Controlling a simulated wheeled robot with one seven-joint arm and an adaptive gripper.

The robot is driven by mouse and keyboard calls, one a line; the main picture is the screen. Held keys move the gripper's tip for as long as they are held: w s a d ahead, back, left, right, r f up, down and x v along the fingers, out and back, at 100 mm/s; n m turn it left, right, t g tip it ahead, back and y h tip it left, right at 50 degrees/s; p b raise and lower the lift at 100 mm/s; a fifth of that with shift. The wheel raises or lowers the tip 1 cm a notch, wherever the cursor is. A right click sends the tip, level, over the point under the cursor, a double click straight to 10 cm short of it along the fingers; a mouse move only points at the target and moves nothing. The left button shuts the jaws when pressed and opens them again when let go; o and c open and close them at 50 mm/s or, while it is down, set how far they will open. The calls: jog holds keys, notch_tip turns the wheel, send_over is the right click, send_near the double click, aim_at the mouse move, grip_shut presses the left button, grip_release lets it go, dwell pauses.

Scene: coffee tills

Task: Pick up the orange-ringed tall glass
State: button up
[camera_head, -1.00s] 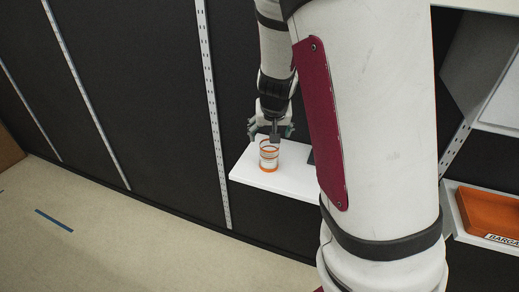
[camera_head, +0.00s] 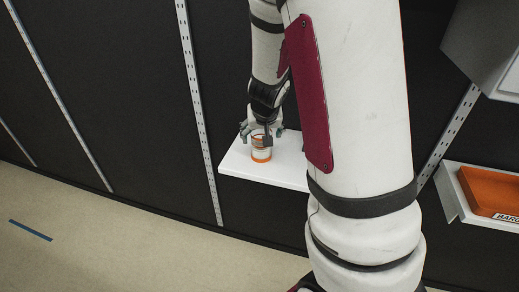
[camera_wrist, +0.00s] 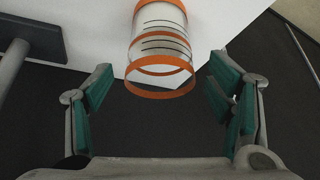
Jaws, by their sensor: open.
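The orange-ringed tall glass (camera_head: 261,153) stands upright on a white shelf (camera_head: 236,164). It is clear with orange bands at rim and base, and dark lines around it show in the wrist view (camera_wrist: 160,45). My gripper (camera_head: 262,131) is at the glass's upper part in the head view. In the wrist view my gripper (camera_wrist: 163,90) is open, with a green-padded finger on each side of the glass's near rim. The fingers appear apart from the glass, with dark gaps on both sides. The far side of the glass is hidden.
A dark flat object (camera_wrist: 35,38) lies at the left in the wrist view. An orange tray (camera_head: 490,192) sits on a separate shelf at the right. A black wall panel (camera_head: 110,80) stands behind.

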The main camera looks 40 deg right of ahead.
jog(key=shift+b+x, duration=0.8)
jog(key=shift+x, duration=1)
jog(key=shift+s, duration=0.1)
jog(key=c, duration=1.5)
